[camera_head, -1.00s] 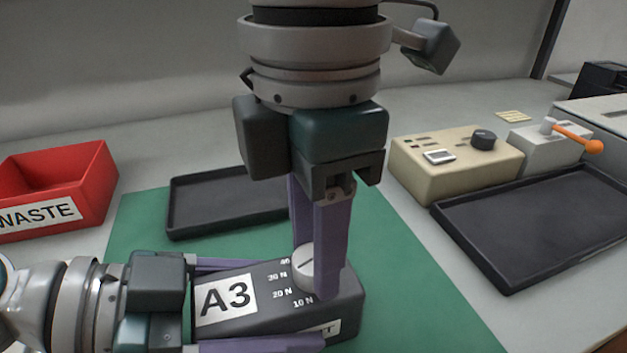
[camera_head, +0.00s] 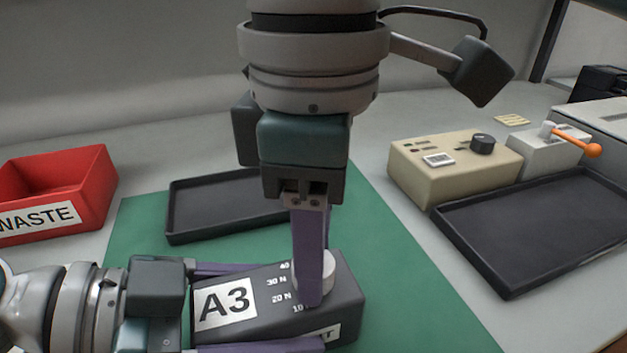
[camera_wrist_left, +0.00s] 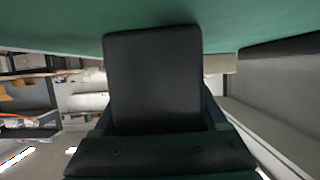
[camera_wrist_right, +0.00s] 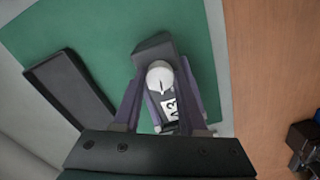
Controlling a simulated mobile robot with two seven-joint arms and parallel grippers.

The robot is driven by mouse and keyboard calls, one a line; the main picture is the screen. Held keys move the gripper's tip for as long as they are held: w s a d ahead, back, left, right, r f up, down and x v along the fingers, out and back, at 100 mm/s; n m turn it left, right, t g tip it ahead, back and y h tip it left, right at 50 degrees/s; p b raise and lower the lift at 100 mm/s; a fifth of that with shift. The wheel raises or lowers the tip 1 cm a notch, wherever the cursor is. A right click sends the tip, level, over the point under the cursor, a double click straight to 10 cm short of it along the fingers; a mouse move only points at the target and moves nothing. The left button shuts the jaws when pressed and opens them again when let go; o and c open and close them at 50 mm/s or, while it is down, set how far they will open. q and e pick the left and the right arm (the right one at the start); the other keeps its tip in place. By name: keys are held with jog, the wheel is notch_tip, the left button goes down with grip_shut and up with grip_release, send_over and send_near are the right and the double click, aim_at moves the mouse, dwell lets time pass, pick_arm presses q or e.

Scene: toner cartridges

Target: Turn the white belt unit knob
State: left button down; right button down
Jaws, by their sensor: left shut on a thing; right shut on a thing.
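The dark belt unit (camera_head: 255,318) lies on the green mat, with an "A3" label and a force scale from 10 N up to 40 beside its knob. The white knob (camera_head: 328,277) stands on its top near the right end; it also shows in the right wrist view (camera_wrist_right: 160,76) with a dark pointer line. My right gripper (camera_head: 314,290) comes down from above and is shut on the knob, hiding part of it. My left gripper (camera_head: 290,306) comes in from the left and is shut on the belt unit's body, whose dark end fills the left wrist view (camera_wrist_left: 155,80).
A red WASTE bin (camera_head: 60,185) stands at the left. An empty dark tray (camera_head: 225,205) lies behind the belt unit. At the right are a beige box with a black dial (camera_head: 455,165), an orange-handled lever device (camera_head: 550,150) and a larger dark tray (camera_head: 535,230).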

jog(key=shift+a+m, duration=0.1)
jog(key=shift+m, duration=0.7)
jog(key=shift+c, duration=2.2)
grip_release()
jog(key=shift+r, duration=0.1)
notch_tip(320, 180, up, 12)
